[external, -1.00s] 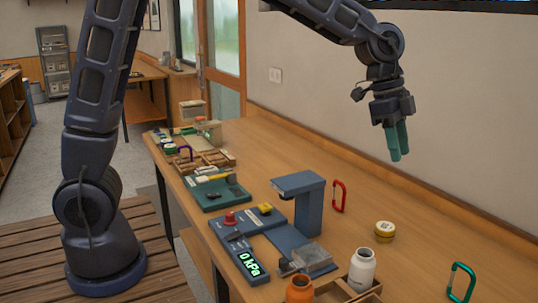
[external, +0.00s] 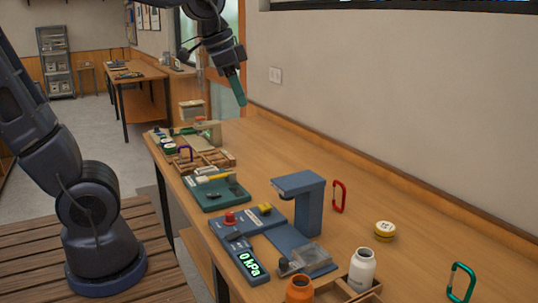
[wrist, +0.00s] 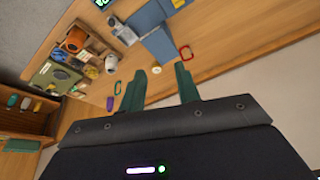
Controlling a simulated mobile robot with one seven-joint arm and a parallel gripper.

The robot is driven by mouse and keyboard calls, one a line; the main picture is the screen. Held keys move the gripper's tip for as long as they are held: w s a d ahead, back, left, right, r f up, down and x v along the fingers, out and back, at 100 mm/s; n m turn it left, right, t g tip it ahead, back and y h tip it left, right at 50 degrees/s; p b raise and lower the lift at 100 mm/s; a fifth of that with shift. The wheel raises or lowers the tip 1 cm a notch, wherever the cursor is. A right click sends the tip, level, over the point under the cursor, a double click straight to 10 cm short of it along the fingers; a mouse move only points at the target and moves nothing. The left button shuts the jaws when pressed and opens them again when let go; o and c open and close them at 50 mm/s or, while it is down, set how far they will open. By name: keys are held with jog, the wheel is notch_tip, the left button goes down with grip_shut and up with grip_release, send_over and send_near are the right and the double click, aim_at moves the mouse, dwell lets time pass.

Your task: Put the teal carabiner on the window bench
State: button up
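The teal carabiner (external: 461,283) is on the near right part of the long wooden bench (external: 420,215) in the external view. My gripper (external: 236,92) is raised above the bench's far part, well away from the carabiner. In the wrist view my gripper (wrist: 160,68) has its two green fingers apart with nothing held between them. Another wooden bench (external: 141,76) stands further back near the window; I cannot tell which bench is the window bench.
A red carabiner (external: 338,197), a round tin (external: 385,231), a blue stand (external: 305,200), a white jar (external: 362,268) and an orange jar (external: 299,289) are on the long bench. A pressure readout (external: 251,264) and a green tray (external: 217,194) lie along its left edge. The bench's wall side has clear room.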

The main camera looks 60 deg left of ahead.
jog(key=s+a+f+n, duration=0.3)
jog(key=s+a, duration=0.3)
jog(key=s, duration=0.5)
jog(key=shift+n+t+y, duration=0.3)
jog(key=shift+n, duration=0.3)
